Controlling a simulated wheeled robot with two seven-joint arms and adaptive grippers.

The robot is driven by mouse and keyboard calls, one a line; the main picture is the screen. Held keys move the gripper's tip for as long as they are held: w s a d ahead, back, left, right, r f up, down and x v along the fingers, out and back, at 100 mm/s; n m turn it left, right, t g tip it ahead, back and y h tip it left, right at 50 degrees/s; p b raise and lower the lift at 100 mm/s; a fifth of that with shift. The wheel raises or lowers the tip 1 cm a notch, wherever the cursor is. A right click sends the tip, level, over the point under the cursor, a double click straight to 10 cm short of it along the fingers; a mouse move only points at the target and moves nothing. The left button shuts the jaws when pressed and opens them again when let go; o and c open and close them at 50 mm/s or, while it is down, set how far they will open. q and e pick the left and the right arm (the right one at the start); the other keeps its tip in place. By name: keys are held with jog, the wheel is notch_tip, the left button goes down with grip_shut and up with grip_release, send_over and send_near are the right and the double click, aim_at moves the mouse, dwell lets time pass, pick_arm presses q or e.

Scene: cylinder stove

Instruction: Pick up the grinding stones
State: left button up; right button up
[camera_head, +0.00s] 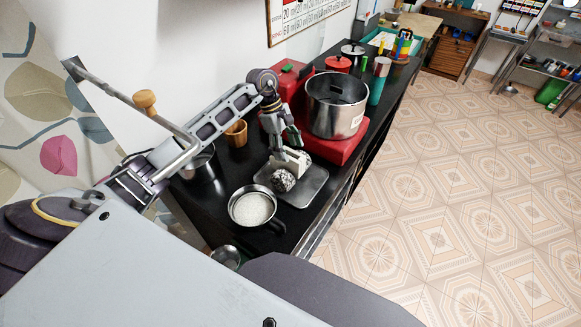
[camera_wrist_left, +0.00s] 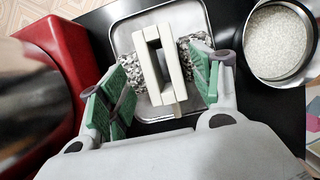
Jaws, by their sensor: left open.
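The grinding stones (camera_head: 283,181) are grey, speckled and rounded, with a white rectangular frame between them. They lie on a shallow metal tray (camera_head: 314,186) on the black counter. In the left wrist view the speckled stone (camera_wrist_left: 133,74) shows on both sides of the white frame (camera_wrist_left: 168,45). My left gripper (camera_head: 284,150) is over the stones from above. In the left wrist view my left gripper (camera_wrist_left: 160,85) is open, its green pads on either side of the white frame. Whether a pad touches the stones I cannot tell. My right gripper is not in view.
A pan of white grains (camera_head: 252,208) stands beside the tray, towards me. A large steel pot (camera_head: 336,104) sits on a red stove (camera_head: 335,150) just beyond the tray. A wooden cup (camera_head: 237,133) stands to the left. The tiled floor on the right is clear.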

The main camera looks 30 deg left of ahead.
aim_at(290, 155)
pick_arm(q)
jog(key=shift+x, duration=1.55)
jog(key=shift+s, duration=0.1)
grip_shut()
jog(key=shift+r, duration=0.15)
